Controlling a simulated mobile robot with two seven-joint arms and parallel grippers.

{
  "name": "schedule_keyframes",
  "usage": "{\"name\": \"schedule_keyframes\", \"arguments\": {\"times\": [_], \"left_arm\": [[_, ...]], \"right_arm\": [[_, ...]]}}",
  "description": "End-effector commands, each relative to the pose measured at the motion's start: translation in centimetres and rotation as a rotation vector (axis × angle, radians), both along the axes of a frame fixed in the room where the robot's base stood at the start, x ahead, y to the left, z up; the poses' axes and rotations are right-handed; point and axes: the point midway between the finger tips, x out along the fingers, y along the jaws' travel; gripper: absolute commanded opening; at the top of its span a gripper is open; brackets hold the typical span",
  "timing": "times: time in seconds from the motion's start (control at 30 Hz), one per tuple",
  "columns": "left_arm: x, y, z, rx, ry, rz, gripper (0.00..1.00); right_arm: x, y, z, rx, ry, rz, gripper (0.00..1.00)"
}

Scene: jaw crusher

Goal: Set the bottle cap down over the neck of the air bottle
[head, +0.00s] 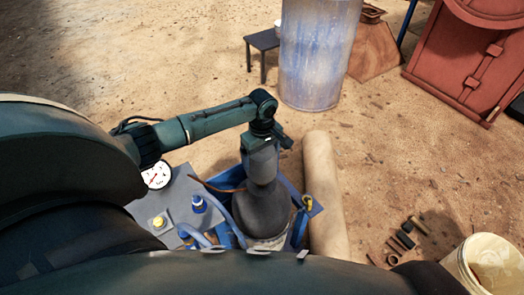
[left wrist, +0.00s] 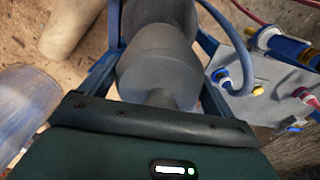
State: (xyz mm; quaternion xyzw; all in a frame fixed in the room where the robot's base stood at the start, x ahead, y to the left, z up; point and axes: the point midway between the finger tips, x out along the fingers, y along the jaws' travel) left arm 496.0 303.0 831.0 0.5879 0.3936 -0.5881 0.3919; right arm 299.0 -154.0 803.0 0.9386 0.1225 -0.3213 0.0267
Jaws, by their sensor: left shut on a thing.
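The bottle cap (head: 262,165) is a grey cylinder. The dark grey air bottle (head: 262,210) stands below it in a blue frame. My left gripper (head: 264,140) is above the bottle, shut on the cap's top. In the left wrist view the cap (left wrist: 158,75) shows a short stem reaching to the gripper (left wrist: 160,103), with the bottle (left wrist: 155,18) beyond. The cap lines up closely with the bottle's top and hides the neck. I cannot tell whether it is seated or slightly above. The fingertips are mostly hidden. My right gripper is out of view.
A grey panel (head: 182,203) with a gauge (head: 157,175), blue fittings and hoses is left of the bottle. A beige roll (head: 322,190) lies to the right. A blue barrel (head: 318,60) stands behind. Small tools and a bucket (head: 490,262) are at lower right.

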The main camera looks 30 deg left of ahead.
Motion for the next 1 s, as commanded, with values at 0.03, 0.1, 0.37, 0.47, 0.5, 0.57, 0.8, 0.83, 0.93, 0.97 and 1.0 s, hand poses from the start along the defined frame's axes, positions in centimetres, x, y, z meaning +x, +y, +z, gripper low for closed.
{"name": "schedule_keyframes", "arguments": {"times": [0.03, 0.1, 0.37, 0.47, 0.5, 0.57, 0.8, 0.83, 0.93, 0.97, 1.0], "left_arm": [[0.0, 0.0, -0.5, -0.002, -0.001, 0.0, 0.56], [0.1, -0.1, -1.0, -0.002, -0.002, 0.0, 0.56], [0.0, -0.1, -2.8, 0.0, -0.001, 0.0, 0.56], [0.0, 0.0, -3.5, -0.001, -0.001, 0.001, 0.56], [0.0, -0.1, -3.7, -0.003, -0.001, 0.0, 0.56], [0.1, -0.1, -4.1, -0.003, -0.002, 0.0, 0.56], [0.1, -0.1, -5.6, -0.002, -0.001, 0.0, 0.56], [0.1, -0.1, -5.7, -0.002, -0.001, 0.0, 0.56], [0.1, -0.1, -6.1, -0.002, -0.002, 0.0, 0.56], [0.1, -0.1, -6.1, -0.002, -0.002, 0.0, 0.56], [0.1, -0.1, -6.2, -0.002, -0.002, 0.0, 0.56]], "right_arm": [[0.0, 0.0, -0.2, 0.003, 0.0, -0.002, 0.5], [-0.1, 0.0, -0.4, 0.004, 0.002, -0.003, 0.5], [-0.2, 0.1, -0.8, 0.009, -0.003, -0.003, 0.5], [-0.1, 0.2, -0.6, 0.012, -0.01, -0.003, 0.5], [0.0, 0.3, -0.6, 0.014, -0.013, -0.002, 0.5], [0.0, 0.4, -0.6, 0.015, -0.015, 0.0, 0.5], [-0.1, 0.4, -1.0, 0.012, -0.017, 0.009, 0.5], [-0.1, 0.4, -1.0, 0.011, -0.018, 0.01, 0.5], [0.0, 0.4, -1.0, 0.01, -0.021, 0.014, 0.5], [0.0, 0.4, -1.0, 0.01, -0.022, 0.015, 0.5], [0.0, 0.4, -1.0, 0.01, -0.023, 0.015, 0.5]]}}
